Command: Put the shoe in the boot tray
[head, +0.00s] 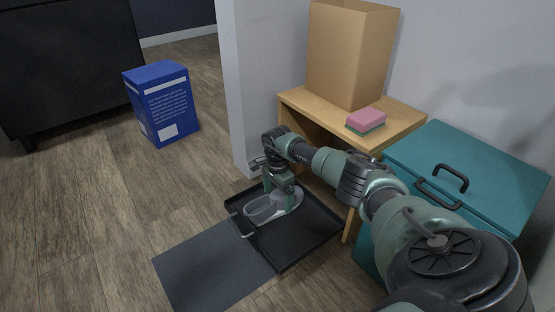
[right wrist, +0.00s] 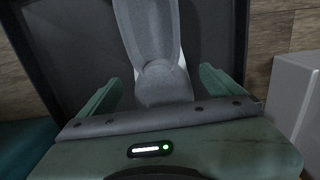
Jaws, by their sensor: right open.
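A grey shoe (head: 262,208) lies in the black boot tray (head: 300,243) on the floor. My right gripper (head: 270,197) is in the tray area, above and around the heel end of the shoe, pointing down. In the right wrist view the shoe (right wrist: 150,35) runs away from me between the two green fingers of the gripper (right wrist: 160,88). The fingers are spread, with a gap on each side of the shoe. The gripper hides part of the shoe in the head view. The tray (right wrist: 215,40) lies under the shoe there too. My left gripper is not in view.
A dark mat (head: 212,268) lies against the tray's left side. A wooden stand (head: 400,118) with a cardboard box (head: 348,55) and a pink-green sponge (head: 366,119) is behind. A teal chest (head: 480,175) stands right, a blue box (head: 162,103) left.

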